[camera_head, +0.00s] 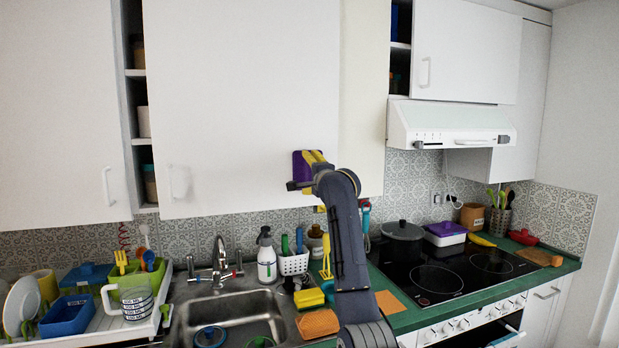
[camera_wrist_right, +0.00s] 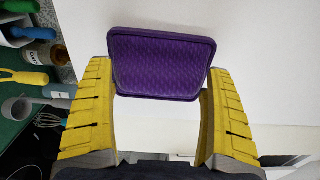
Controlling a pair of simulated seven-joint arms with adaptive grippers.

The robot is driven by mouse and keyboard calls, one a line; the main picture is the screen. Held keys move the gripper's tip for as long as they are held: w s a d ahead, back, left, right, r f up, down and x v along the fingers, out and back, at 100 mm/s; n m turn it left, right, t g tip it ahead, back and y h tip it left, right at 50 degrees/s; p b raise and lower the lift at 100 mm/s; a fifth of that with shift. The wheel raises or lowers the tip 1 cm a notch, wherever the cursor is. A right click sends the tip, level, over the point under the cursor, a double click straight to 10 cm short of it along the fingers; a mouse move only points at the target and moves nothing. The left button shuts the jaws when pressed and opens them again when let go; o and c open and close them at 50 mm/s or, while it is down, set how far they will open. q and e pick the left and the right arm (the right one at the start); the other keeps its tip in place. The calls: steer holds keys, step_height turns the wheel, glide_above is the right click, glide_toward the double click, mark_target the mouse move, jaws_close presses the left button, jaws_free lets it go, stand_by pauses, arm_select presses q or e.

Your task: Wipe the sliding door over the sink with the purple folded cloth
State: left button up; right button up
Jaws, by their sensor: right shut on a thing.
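The purple folded cloth (camera_head: 301,168) is up against the lower right part of the white sliding door (camera_head: 240,90) over the sink. A faint grey smudge (camera_head: 179,181) shows on the door's lower left. My right gripper (camera_head: 318,168) is shut on the cloth. In the right wrist view the purple cloth (camera_wrist_right: 161,63) sits between the two yellow fingers (camera_wrist_right: 160,100), with the white door surface behind it. Whether it presses on the door is hard to tell. My left gripper is not in view.
Below are the steel sink (camera_head: 235,308) with its tap (camera_head: 220,262), a white spray bottle (camera_head: 266,256) and a dish rack (camera_head: 100,320) at left. The range hood (camera_head: 450,124) juts out at right above the black hob (camera_head: 450,270). Open shelves flank the door.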

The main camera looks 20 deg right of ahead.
steer(key=shift+r, duration=1.65)
steer(key=shift+f, duration=3.45)
steer(key=shift+r, duration=3.5)
steer(key=s, duration=0.9)
steer(key=shift+s+a, duration=0.4)
steer(key=shift+f, duration=0.1)
